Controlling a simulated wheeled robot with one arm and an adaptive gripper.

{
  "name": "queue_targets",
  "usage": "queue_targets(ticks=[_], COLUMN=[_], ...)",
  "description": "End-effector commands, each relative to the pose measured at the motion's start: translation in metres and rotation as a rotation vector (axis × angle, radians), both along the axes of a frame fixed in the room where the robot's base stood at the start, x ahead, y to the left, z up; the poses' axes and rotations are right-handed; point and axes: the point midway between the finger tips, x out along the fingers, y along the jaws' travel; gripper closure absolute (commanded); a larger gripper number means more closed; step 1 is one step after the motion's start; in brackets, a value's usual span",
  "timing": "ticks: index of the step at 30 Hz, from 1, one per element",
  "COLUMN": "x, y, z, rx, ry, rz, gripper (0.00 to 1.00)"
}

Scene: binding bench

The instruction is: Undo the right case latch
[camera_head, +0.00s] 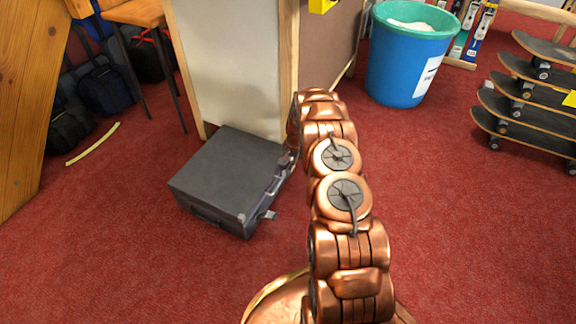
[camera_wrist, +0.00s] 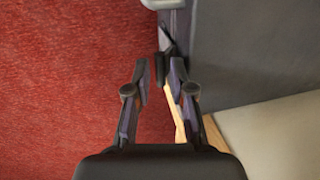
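A dark grey case (camera_head: 228,178) lies flat on the red carpet in the head view. One latch (camera_head: 268,215) shows at the near end of its right-hand side, next to the handle (camera_head: 276,186). The far end of that side, by my gripper, is largely hidden by my arm. In the wrist view the case (camera_wrist: 255,45) fills the upper right, with part of a light grey handle (camera_wrist: 163,4) at the top. My gripper (camera_wrist: 160,68) is open, its fingers apart at the case's edge. A small dark piece (camera_wrist: 161,66), apparently the far latch, shows between the fingertips; contact is unclear.
A pale panel with wooden posts (camera_head: 225,70) stands right behind the case. A blue bin (camera_head: 400,65) and a rack of skateboards (camera_head: 530,95) stand to the right. Bags (camera_head: 105,90) and a stool (camera_head: 135,14) are at left. Carpet in front is clear.

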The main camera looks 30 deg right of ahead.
Motion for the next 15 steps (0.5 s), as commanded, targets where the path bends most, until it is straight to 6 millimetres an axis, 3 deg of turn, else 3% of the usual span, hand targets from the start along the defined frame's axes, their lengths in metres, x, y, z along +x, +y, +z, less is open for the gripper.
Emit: queue_targets(ticks=[10, 15], x=[0.0011, 0.0009], y=[0.0006, 0.0007], z=[-0.0052, -0.0052], rx=[0.0, 0.0], ry=[0.0, 0.0], rz=[-0.001, -0.001], gripper=[0.78, 0.96])
